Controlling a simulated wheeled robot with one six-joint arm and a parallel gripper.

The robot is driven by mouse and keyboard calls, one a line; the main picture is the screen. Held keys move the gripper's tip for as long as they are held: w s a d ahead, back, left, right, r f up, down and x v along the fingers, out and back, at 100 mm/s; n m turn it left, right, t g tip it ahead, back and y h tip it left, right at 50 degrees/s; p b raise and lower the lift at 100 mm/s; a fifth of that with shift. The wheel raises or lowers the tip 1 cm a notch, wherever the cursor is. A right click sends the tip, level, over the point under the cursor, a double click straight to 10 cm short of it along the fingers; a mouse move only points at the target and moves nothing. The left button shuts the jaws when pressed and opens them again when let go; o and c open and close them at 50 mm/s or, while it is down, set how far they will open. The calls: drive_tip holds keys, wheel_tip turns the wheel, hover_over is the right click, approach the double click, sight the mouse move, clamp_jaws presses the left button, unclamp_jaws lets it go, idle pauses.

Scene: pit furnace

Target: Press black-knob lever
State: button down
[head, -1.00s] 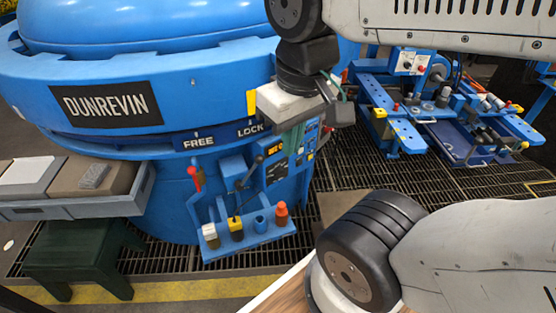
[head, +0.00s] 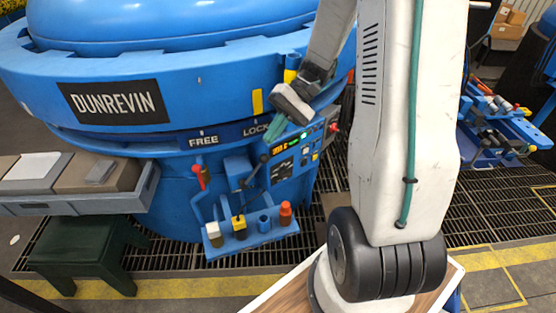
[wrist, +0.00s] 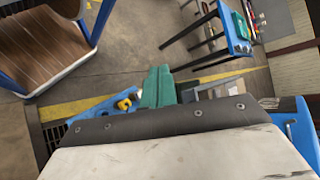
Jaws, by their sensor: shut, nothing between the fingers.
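The black-knob lever (head: 254,171) stands on the front of the blue furnace, below the FREE/LOCK band, tilted up to the right with its dark knob on top. My gripper (head: 273,130) has teal fingers, shut and empty, pointing down and left. In the head view it appears just above the knob with a gap; the depth between them is unclear. In the wrist view the shut fingers (wrist: 158,82) show at the centre, and I cannot make out the lever there.
A red-handled lever (head: 203,180) stands left of the black-knob lever. Below is a blue shelf (head: 252,243) with white, yellow and orange-red pieces. A lit control panel (head: 297,158) is close on the right. A grey tray (head: 75,207) and green stool (head: 85,255) are at left.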

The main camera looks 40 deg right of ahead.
drive_tip(key=w+d+f+m+t, duration=0.1)
drive_tip(key=d+f+m+t, duration=0.3)
drive_tip(key=d+f+t, duration=0.5)
drive_tip(key=w+d+f+m+t+y, duration=0.1)
drive_tip(key=d+f+m+t, duration=0.3)
drive_tip(key=d+f+t, duration=0.5)
wheel_tip(320, 180, down, 10)
drive_tip(key=shift+w+d+m+t, duration=0.35)
drive_tip(key=shift+w+d, duration=0.2)
drive_tip(key=shift+d, duration=0.6)
drive_tip(key=shift+w+a, duration=0.1)
drive_tip(key=s+a+x, duration=0.2)
drive_tip(key=x, duration=1)
drive_tip(key=shift+w+a+r, duration=0.25)
drive_tip(key=shift+w+r, duration=0.05)
drive_tip(key=shift+r, duration=0.1)
drive_tip(key=shift+r, duration=0.15)
